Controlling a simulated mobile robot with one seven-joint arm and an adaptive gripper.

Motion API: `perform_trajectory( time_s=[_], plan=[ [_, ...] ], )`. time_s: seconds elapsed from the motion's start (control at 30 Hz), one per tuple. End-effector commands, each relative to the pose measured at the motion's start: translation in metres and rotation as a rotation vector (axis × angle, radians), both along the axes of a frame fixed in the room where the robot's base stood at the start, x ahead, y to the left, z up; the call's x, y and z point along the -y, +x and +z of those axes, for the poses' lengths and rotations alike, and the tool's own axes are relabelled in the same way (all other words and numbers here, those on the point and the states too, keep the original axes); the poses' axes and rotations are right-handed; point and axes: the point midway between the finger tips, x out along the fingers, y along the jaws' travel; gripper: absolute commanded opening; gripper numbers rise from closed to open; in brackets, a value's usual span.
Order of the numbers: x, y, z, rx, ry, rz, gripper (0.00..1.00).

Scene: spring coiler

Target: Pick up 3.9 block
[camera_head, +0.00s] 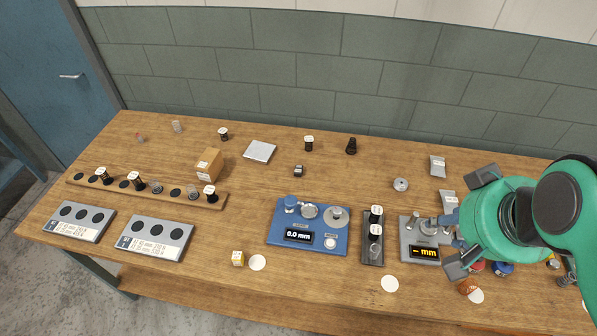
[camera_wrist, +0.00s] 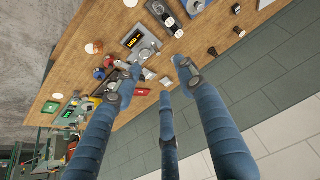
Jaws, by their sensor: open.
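No label reading 3.9 is legible, so I cannot tell which thing is the 3.9 block. A small dark-grey block (camera_head: 298,171) with a pale top stands mid-table in the head view. A small yellow-and-white cube (camera_head: 238,258) sits near the front edge, left of a white disc. Two grey labelled pieces, a far one (camera_head: 438,166) and a near one (camera_head: 449,199), lie at the right. My gripper (camera_head: 463,232) is over the right part of the table, beside the grey "mm" gauge (camera_head: 425,240). Its blue fingers (camera_wrist: 158,82) are spread with nothing between them in the wrist view.
A blue device (camera_head: 308,232) reading 0.0 mm stands mid-table. A wooden rack (camera_head: 150,193) of small cylinders and two grey trays (camera_head: 78,222) (camera_head: 155,239) fill the left. A cardboard box (camera_head: 208,164) and a silver plate (camera_head: 259,151) stand behind. The back centre has free room.

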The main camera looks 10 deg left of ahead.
Motion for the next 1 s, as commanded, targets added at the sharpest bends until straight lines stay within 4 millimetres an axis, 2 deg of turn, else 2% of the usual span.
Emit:
perform_trajectory(
  time_s=[0.17, 0.37, 0.7, 1.0],
  plan=[
    [-0.002, 0.008, 0.005, -0.008, 0.004, -0.003, 0.41],
    [-0.008, 0.033, 0.016, -0.036, 0.018, -0.022, 0.41],
    [-0.031, 0.104, 0.036, -0.105, 0.045, -0.075, 0.41],
    [-0.061, 0.171, 0.039, -0.166, 0.060, -0.126, 0.41]
  ],
)
